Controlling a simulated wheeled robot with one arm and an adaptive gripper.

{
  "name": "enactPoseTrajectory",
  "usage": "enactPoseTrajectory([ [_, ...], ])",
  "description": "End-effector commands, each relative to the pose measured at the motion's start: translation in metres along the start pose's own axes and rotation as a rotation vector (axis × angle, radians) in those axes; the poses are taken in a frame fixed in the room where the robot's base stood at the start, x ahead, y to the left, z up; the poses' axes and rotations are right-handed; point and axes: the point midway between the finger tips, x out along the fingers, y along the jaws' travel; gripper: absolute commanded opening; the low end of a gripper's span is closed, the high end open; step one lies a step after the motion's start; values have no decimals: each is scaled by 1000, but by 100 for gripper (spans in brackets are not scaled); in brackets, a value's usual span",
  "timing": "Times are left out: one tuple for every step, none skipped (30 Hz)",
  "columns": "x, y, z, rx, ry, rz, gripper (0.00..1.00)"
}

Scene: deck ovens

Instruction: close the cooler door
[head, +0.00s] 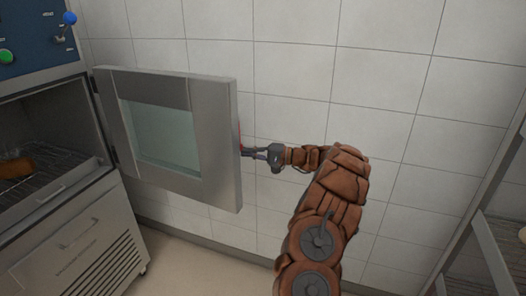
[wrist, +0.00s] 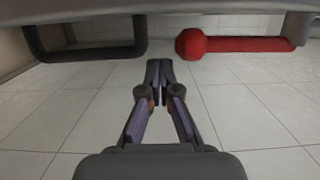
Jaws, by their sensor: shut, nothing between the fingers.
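The cooler door (head: 222,150) is a steel door with a glass window (head: 160,137), hinged at its left edge and standing wide open to the right of the cabinet. My gripper (head: 250,152) is at the door's free right edge in the head view, partly behind it. In the wrist view my gripper (wrist: 159,72) is shut and empty, its fingertips together. A dark bar handle (wrist: 95,55) and a red rod with a round end (wrist: 235,45) lie beyond the fingertips, to either side. I cannot tell whether the fingers touch the door.
The cabinet's open chamber (head: 40,125) holds a wire rack (head: 45,187) with a brown item (head: 15,167) on it. A control panel (head: 35,40) is above. A tiled wall (head: 300,60) stands behind the door. A metal rack (head: 480,250) is at right.

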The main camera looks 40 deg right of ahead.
Motion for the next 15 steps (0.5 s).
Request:
enactPoseTrajectory([
  [-1,-2,3,1,1,-2,0],
  [-1,-2,5,-1,2,-2,0],
  [-1,-2,8,0,2,-3,0],
  [0,-2,10,1,2,-3,0],
  [0,-2,13,1,2,-3,0],
  [1,-2,16,1,2,-3,0],
  [2,-2,18,0,2,-2,0],
  [2,-3,20,-1,2,-2,0],
  [3,-3,22,-2,4,-2,0],
  [3,-3,24,-2,4,-2,0],
  [3,-2,26,-1,4,-2,0],
  [4,-2,28,-1,4,-2,0],
  [4,-2,30,0,3,-2,0],
  [5,-1,31,1,3,-2,0],
  [6,-1,33,1,2,-2,0],
])
